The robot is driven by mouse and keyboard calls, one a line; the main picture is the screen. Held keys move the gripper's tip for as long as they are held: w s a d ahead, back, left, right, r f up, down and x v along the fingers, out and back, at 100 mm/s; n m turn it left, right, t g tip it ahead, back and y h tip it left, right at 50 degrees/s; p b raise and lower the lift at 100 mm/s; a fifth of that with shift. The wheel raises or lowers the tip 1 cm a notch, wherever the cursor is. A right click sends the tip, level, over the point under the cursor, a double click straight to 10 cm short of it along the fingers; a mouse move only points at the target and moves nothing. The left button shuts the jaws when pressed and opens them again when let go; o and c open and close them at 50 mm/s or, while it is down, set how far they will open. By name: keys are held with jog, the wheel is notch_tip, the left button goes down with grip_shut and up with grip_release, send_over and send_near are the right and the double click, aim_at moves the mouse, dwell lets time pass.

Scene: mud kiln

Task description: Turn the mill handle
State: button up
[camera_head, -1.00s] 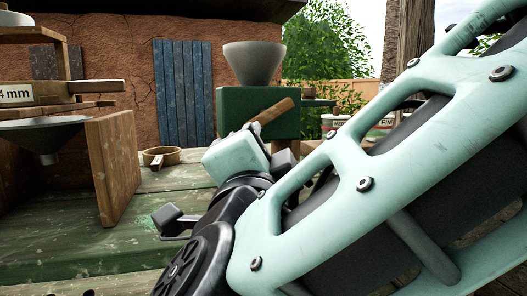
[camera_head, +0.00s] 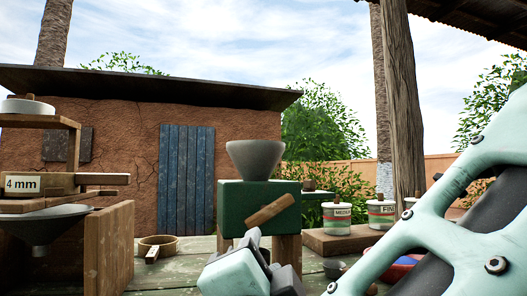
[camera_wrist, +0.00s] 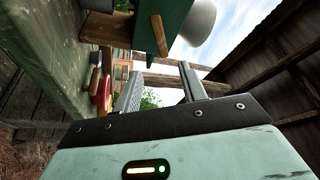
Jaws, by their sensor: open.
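The mill is a green box (camera_head: 235,205) with a grey hopper (camera_head: 255,158) on top, standing on wooden legs on the bench. Its wooden handle (camera_head: 270,209) lies slantwise across the front, its right end higher. In the wrist view the green box (camera_wrist: 165,28) and the handle (camera_wrist: 158,36) show at the top, beyond my fingers. My gripper (camera_head: 258,245) is just below the handle in the head view. In the wrist view my gripper (camera_wrist: 160,82) has its two fingers apart with nothing between them; the handle appears beyond them, not gripped.
A wooden stand (camera_head: 108,250) with a "4 mm" drawer and a metal funnel (camera_head: 42,228) is at left. A round wooden sieve (camera_head: 160,243) lies on the bench. Labelled tins (camera_head: 337,218) stand on a board at right. My arm covers the lower right.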

jog(key=shift+o, duration=0.4)
jog(key=o, duration=1.2)
jog(key=n, duration=0.1)
jog(key=w+d+n+y+b, duration=0.1)
jog(key=n, duration=0.1)
jog(key=n+t+y+b, duration=0.1)
jog(key=shift+w+d+r, duration=0.3)
jog(key=shift+w+d, duration=0.05)
jog(key=shift+w, duration=0.05)
jog(key=d+f+n+g+y+b, duration=0.25)
jog(key=d+n+y+b, duration=0.4)
jog(key=n, duration=1.45)
jog(key=w+y+p, duration=0.1)
jog(key=p, duration=0.3)
jog(key=w+a+r+y+p, duration=0.1)
jog(key=w+p, duration=0.1)
jog(key=p, duration=0.2)
jog(key=w+a+y+p, duration=0.1)
jog(key=w+p, duration=0.1)
jog(key=p, duration=0.2)
jog(key=shift+w+r+t, duration=0.15)
jog(key=shift+r+t, duration=0.1)
jog(key=shift+r, duration=0.15)
jog(key=p, duration=0.3)
jog(key=shift+w+r+p, duration=0.1)
jog(key=shift+w+p, duration=0.05)
jog(key=shift+p, duration=0.2)
